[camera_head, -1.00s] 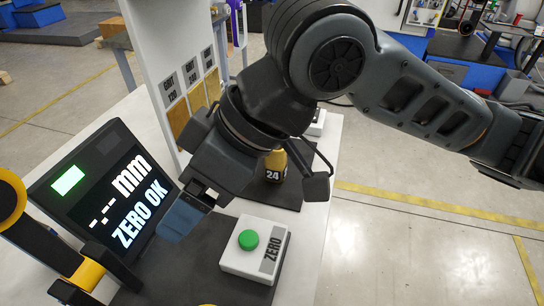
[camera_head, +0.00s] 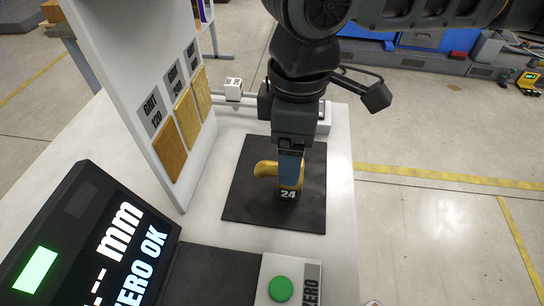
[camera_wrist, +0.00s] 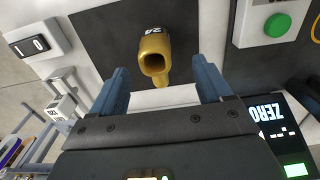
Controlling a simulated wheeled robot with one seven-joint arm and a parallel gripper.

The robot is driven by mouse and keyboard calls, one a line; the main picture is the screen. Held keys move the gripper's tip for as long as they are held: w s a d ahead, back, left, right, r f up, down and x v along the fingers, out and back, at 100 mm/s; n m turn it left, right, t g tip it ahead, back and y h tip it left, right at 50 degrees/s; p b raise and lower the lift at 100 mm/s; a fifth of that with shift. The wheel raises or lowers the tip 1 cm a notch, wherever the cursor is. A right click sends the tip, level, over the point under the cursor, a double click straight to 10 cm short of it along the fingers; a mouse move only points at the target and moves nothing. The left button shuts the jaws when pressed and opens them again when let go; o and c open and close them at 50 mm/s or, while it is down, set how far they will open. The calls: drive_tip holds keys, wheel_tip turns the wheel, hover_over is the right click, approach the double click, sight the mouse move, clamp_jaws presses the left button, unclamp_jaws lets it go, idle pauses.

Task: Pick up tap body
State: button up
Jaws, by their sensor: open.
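The tap body (camera_head: 265,169) is a brass-yellow piece with a side spout and a dark "24" label, standing on a black mat (camera_head: 242,200). In the wrist view the tap body (camera_wrist: 154,58) shows its open round end, ahead of my gripper and roughly centred between the fingers. My gripper (camera_head: 290,178) points down over the tap body and hides part of it in the head view. In the wrist view my gripper (camera_wrist: 162,84) has its two blue fingers wide apart, with nothing between them; I cannot tell the exact gap to the tap body.
A white box with a green button (camera_head: 281,289), marked ZERO, stands in front of the mat. A display (camera_head: 90,245) reading "ZERO OK" is at lower left. A white panel with grit samples (camera_head: 168,145) rises left of the mat. A switch box (camera_wrist: 31,42) also shows.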

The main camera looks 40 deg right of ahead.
drive_tip(key=shift+w+d+f, duration=0.1)
drive_tip(key=shift+w+f, duration=0.1)
drive_tip(key=shift+f, duration=1.75)
drive_tip(key=shift+w+f, duration=0.15)
drive_tip(key=shift+f, duration=1.8)
clamp_jaws()
